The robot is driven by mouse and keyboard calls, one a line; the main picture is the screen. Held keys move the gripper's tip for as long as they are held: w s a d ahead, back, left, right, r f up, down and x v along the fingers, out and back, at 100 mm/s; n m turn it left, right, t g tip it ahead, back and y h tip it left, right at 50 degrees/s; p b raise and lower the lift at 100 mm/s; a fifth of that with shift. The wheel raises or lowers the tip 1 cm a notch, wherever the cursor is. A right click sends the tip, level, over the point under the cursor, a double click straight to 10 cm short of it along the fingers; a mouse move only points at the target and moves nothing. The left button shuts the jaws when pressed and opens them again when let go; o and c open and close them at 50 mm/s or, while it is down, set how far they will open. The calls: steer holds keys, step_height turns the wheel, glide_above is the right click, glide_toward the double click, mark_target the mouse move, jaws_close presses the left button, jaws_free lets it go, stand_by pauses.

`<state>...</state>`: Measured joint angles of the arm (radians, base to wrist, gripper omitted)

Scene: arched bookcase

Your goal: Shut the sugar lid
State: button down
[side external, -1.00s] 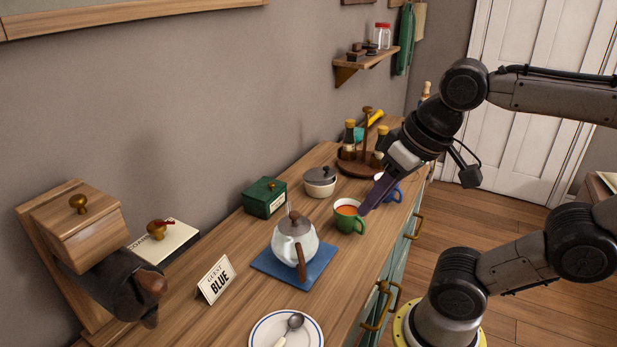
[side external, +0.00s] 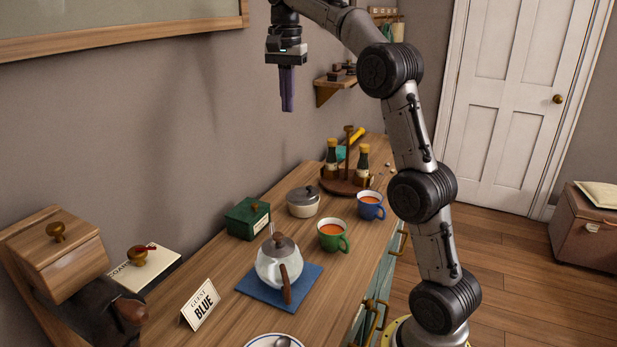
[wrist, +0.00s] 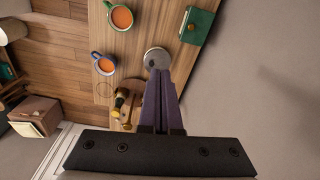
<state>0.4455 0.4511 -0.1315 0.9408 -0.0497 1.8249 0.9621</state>
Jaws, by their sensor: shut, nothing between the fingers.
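A white pot with a grey lid (side external: 303,195), which looks like the sugar bowl, stands on the wooden counter beside a green box (side external: 248,218). The lid sits on top of the pot; I cannot tell if it is fully seated. The box has a small knob and a label too small to read. My gripper (side external: 287,106) is shut and empty, pointing down high above the counter. In the wrist view, the purple fingers (wrist: 160,76) overlap the lower edge of the round lid (wrist: 155,54), and the green box (wrist: 197,26) shows at upper right.
A green cup (side external: 333,237) and a blue cup (side external: 371,206) stand right of the pot. A teapot (side external: 279,262) sits on a blue mat (side external: 252,291) in front. Bottles on a round wooden stand (side external: 341,184) are behind. A wall shelf (side external: 327,90) is near my arm.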

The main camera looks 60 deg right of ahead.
steer(key=w+d+f+m, duration=0.1)
steer(key=w+d+f, duration=0.1)
steer(key=d+f, duration=0.4)
steer(key=m+g+y, duration=0.1)
steer(key=g, duration=0.1)
glide_toward(313, 193)
step_height(313, 193, down, 5)
steer(key=shift+r, duration=0.1)
steer(key=shift+s+f+t, duration=0.45)
steer(key=shift+t, duration=0.35)
steer(key=shift+s+f, duration=0.3)
steer(key=shift+f, duration=0.15)
steer(key=shift+r, duration=0.1)
